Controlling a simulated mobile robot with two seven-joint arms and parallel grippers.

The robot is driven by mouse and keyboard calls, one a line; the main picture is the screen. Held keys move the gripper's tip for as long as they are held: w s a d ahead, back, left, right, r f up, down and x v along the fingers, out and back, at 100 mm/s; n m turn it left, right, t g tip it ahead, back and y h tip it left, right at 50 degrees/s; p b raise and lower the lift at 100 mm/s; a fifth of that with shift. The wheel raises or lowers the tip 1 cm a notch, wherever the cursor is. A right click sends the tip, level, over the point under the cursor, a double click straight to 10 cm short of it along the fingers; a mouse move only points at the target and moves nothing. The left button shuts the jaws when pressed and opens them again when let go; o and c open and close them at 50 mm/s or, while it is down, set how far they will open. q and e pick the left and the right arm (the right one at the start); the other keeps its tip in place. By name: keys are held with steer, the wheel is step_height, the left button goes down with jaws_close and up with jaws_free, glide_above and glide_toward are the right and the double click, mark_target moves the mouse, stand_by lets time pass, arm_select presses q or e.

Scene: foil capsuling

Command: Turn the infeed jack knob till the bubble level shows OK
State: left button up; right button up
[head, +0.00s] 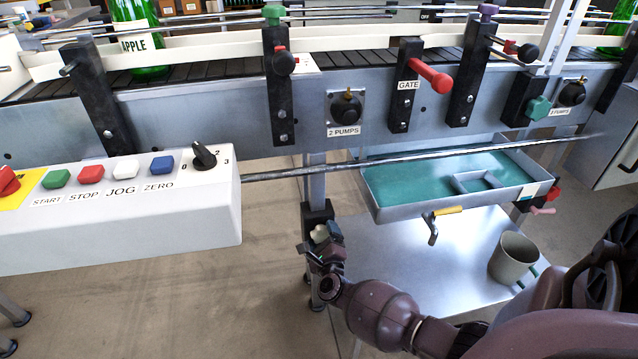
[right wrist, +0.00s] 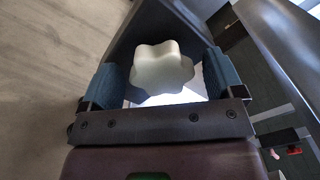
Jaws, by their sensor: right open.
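The jack knob, a cream lobed knob, sits on a dark block on the conveyor leg; in the head view it (head: 319,235) is partly covered by my gripper. In the right wrist view the knob (right wrist: 161,70) is between the two blue finger pads, with a gap visible at each side. My right gripper (head: 326,240) is open around the knob; it also fills the lower right wrist view (right wrist: 160,82). I cannot make out a bubble level or an OK reading. My left gripper is not in view.
A white control box (head: 120,225) with buttons juts out at left. A teal-lined tray (head: 390,208) hangs right of the leg, with a yellow-handled crank (head: 436,222) below it. A mug (head: 513,258) stands on the metal shelf (head: 390,260). Floor left of the leg is clear.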

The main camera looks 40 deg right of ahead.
steer(key=shift+w+d, duration=0.35)
steer(key=shift+w, duration=0.25)
steer(key=shift+c, duration=0.3)
steer(key=c, duration=0.9)
steer(key=shift+o, duration=0.2)
